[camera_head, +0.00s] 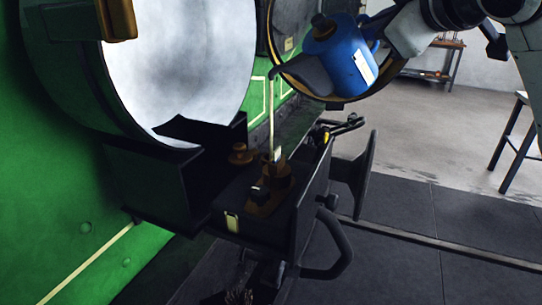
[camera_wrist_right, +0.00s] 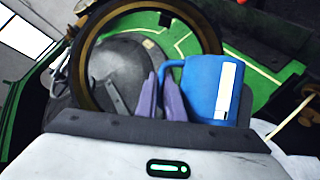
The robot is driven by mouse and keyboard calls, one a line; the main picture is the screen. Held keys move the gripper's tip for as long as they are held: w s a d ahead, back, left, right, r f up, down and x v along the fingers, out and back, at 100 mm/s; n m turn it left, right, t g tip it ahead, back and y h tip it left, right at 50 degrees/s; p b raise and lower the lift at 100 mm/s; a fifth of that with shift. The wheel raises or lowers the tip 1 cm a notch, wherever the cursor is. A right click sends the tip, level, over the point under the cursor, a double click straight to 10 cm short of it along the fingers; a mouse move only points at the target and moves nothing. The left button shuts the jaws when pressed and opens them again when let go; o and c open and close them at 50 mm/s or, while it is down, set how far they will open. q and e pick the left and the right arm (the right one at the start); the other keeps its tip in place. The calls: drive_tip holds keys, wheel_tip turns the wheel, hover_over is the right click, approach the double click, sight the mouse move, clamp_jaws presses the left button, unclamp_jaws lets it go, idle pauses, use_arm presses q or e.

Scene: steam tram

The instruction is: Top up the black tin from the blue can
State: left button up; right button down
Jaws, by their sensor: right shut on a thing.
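The blue can (camera_head: 345,58) has a white label, a dark cap and a dark spout. It is held up and tilted, with its spout (camera_head: 284,70) to the left. A thin pale-yellow line, like a stream, runs from the spout tip down to brass fittings on a black box (camera_head: 262,222) with a small yellow tag, which looks like the black tin. Its inside and level are hidden. My right gripper (camera_head: 374,24) is shut on the can's handle; in the right wrist view its fingers (camera_wrist_right: 163,95) are at the handle, beside the can (camera_wrist_right: 207,88). My left gripper is out of view.
A brass-rimmed ring (camera_wrist_right: 88,80) is close behind the can. A curved dark handle (camera_head: 335,250) sticks out at the right. Open floor (camera_head: 430,125) lies beyond.

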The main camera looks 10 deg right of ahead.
sight(373, 52)
drive_tip(key=shift+r, duration=0.15)
drive_tip(key=shift+a+r, duration=0.15)
drive_tip(key=shift+r, duration=0.25)
drive_tip(key=shift+f, duration=0.1)
idle(0.4)
drive_tip(key=f, duration=0.1)
drive_tip(key=d+f+m+b, duration=0.1)
drive_tip(key=f, duration=0.1)
drive_tip(key=f+m+b, duration=0.1)
drive_tip(key=f, duration=0.1)
drive_tip(key=shift+w+d+g+y, duration=0.15)
drive_tip(key=shift+g+y, duration=0.15)
drive_tip(key=shift+y, duration=0.1)
drive_tip(key=f+m+y+b, duration=0.1)
drive_tip(key=f, duration=0.1)
drive_tip(key=a+f+m+y+b, duration=0.1)
drive_tip(key=f, duration=0.1)
drive_tip(key=f+m+g+b, duration=0.1)
drive_tip(key=f, duration=0.2)
drive_tip(key=shift+s+a+m+y, duration=0.3)
drive_tip(key=shift+a+m+y, duration=0.05)
drive_tip(key=shift+m+y, duration=0.05)
drive_tip(key=shift+r, duration=0.15)
